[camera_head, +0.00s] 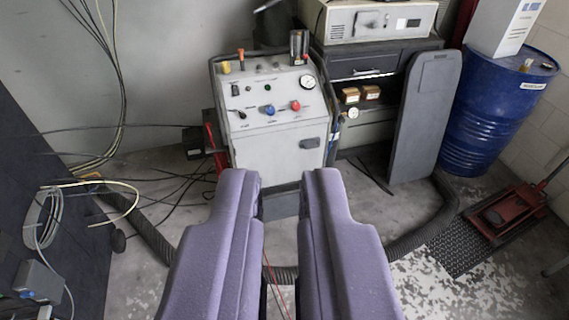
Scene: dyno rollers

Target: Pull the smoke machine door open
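The smoke machine (262,88) is a light grey cabinet with a gauge, knobs and switches on its sloped top panel. Its door (278,152) is the flat front panel below the controls and looks shut. A small dark handle (309,143) sits at the door's right side. My gripper (280,180) has two purple fingers spread apart with an empty gap between them. The fingers hide part of the machine's lower front.
A dark hose (418,235) curves over the floor on both sides. A dark cabinet (372,60) and an upright grey panel (424,115) stand right of the machine. A blue barrel (490,110) and a red floor jack (505,210) are farther right. Loose cables (165,180) lie left.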

